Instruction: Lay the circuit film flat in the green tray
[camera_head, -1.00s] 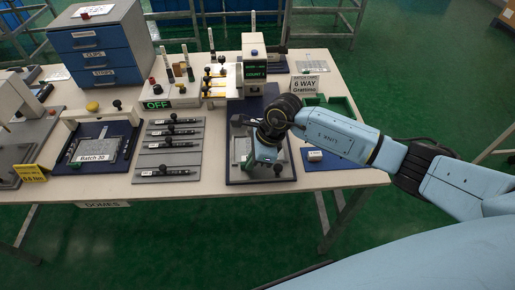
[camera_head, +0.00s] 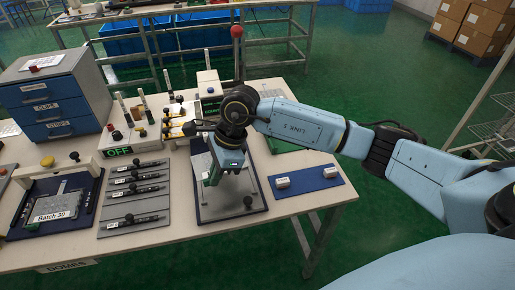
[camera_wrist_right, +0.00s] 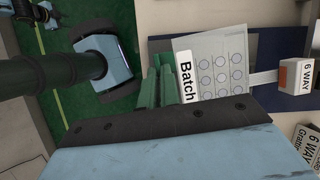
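The circuit film (camera_wrist_right: 222,62) is a pale sheet with rows of circles and a "Batch" label, clearest in the right wrist view. A narrow pale tail runs from it toward a "6 WAY" block (camera_wrist_right: 296,76). My right gripper (camera_head: 212,178) points down over a dark-framed board (camera_head: 240,218) in the head view. Its green fingers (camera_wrist_right: 158,88) are close together at the film's label edge. I cannot tell whether they pinch the film. The arm and gripper hide most of the film in the head view. The green tray (camera_head: 287,145) shows partly behind my right arm. My left gripper is out of view.
A blue mat (camera_head: 322,184) with two small blocks lies right of the board. A rack of black pens (camera_head: 134,193) and a fixture with a "Batch 30" film (camera_head: 58,206) stand left. Blue drawers (camera_head: 50,103) and an "OFF" device (camera_head: 118,151) are further back.

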